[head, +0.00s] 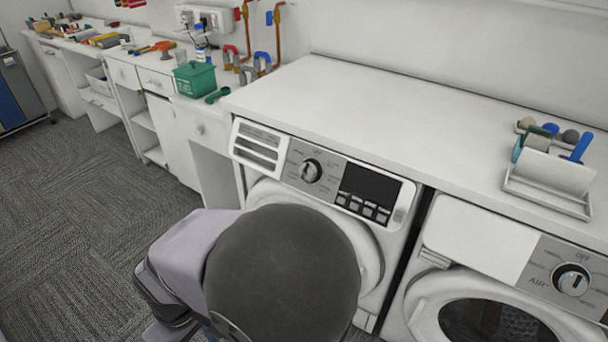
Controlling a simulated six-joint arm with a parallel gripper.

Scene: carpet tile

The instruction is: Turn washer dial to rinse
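The washer (392,235) is white and stands under the counter near the middle of the head view. Its dial (311,171) is a round silver and dark knob on a grey panel, with OFF printed above it. The other labels around it are too small to read, and I cannot tell which setting it points to. My arm, with a large dark rounded link, stands in front of the washer and hides much of its door. The dial itself is uncovered. My gripper is not visible, and nothing is seen touching the dial.
A second machine (437,290) with its own dial (571,279) stands to the right. A white rack (546,201) with brushes sits on the counter (400,112). A green box (194,79) and tools lie on the left bench. Carpet floor (60,220) is open at left.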

